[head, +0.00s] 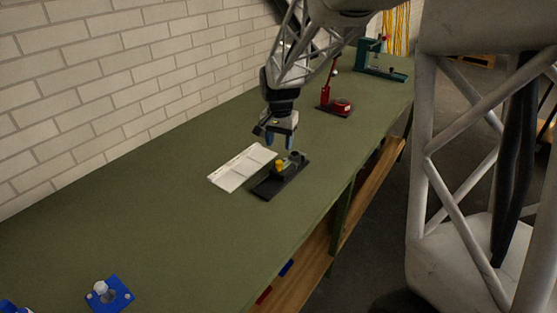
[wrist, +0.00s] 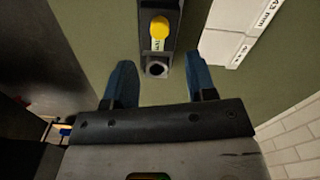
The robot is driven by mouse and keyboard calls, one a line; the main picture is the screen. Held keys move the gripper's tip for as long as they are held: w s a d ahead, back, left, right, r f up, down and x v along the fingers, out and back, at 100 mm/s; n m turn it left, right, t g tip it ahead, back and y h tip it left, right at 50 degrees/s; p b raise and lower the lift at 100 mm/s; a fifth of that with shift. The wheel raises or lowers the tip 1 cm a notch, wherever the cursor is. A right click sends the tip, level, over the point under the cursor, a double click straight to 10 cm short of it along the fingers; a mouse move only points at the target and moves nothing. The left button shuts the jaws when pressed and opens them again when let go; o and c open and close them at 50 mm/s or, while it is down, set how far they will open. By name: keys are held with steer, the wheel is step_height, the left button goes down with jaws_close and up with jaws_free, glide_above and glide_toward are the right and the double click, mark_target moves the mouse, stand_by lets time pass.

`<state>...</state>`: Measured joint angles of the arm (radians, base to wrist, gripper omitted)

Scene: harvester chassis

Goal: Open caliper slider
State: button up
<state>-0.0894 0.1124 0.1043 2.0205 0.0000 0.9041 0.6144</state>
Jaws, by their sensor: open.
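The caliper device has a black base (head: 266,188) on the green bench, with a yellow knob (head: 280,165) and a grey round part on it. In the wrist view the yellow knob (wrist: 160,28) sits on the dark body near the top, with a small label below it. The grey hollow round end (wrist: 157,68) is nearer to me. My gripper (head: 279,141) is open and empty, above the device's far end. In the wrist view its blue fingers (wrist: 160,78) stand apart on either side of the round end's line; I see no contact.
A white panel (head: 232,176) with compartments or labelled strips lies beside the device, towards the brick wall. A red press (head: 331,103) and a green machine (head: 379,66) stand farther along the bench. A blue block (head: 118,293) is at the near left. The bench between is clear.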

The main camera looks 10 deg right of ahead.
mark_target(279, 162)
steer(key=shift+f, duration=0.1)
steer(key=shift+f, duration=3.85)
steer(key=shift+s, duration=0.1)
jaws_close()
